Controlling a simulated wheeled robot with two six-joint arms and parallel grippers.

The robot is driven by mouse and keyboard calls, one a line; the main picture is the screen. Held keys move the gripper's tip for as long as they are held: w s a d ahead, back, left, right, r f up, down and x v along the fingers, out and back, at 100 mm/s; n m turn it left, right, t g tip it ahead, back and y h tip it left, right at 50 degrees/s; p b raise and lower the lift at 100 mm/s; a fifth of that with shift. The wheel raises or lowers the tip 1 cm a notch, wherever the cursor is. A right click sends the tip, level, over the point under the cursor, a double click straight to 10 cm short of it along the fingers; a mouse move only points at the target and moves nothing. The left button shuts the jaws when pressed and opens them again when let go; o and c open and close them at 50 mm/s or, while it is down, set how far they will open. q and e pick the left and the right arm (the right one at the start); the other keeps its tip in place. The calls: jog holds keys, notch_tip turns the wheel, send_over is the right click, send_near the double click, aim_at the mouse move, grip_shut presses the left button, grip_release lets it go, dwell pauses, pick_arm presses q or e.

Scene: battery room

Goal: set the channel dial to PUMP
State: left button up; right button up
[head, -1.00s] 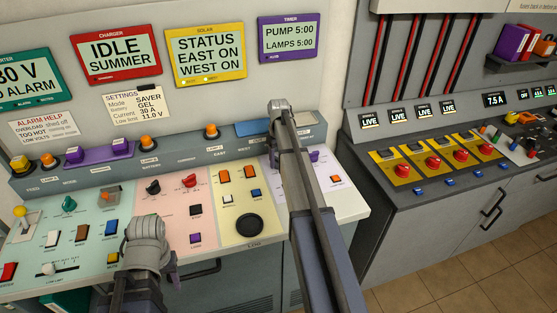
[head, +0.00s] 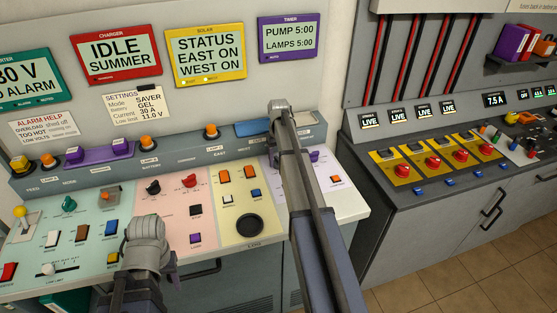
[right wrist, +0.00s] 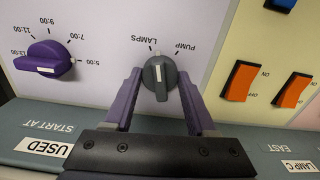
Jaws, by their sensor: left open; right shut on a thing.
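The channel dial (right wrist: 159,76) is a dark grey knob with a white pointer line, upside down in the right wrist view. Its line points up and slightly left, towards the LAMPS mark; the PUMP mark is to the right. My right gripper (right wrist: 160,88) has its purple fingers on both sides of the dial and is shut on it. In the head view my right arm hides the dial and these fingers. My left gripper (head: 170,273) is over the left console's front, mostly hidden by its own wrist.
A purple START AT dial (right wrist: 45,58) is left of the channel dial in the right wrist view, and orange switches (right wrist: 241,81) are to its right. The timer screen (head: 289,38) reads PUMP 5:00, LAMPS 5:00. A second console (head: 440,160) with red knobs stands at right.

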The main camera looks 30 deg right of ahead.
jog(key=m, duration=0.4)
jog(key=shift+m, duration=0.3)
jog(key=m, duration=0.4)
jog(key=shift+m, duration=0.3)
jog(key=o, duration=1.4)
jog(key=shift+c, duration=0.2)
notch_tip(320, 180, up, 8)
jog(key=p, duration=0.8)
jog(key=shift+f, duration=0.1)
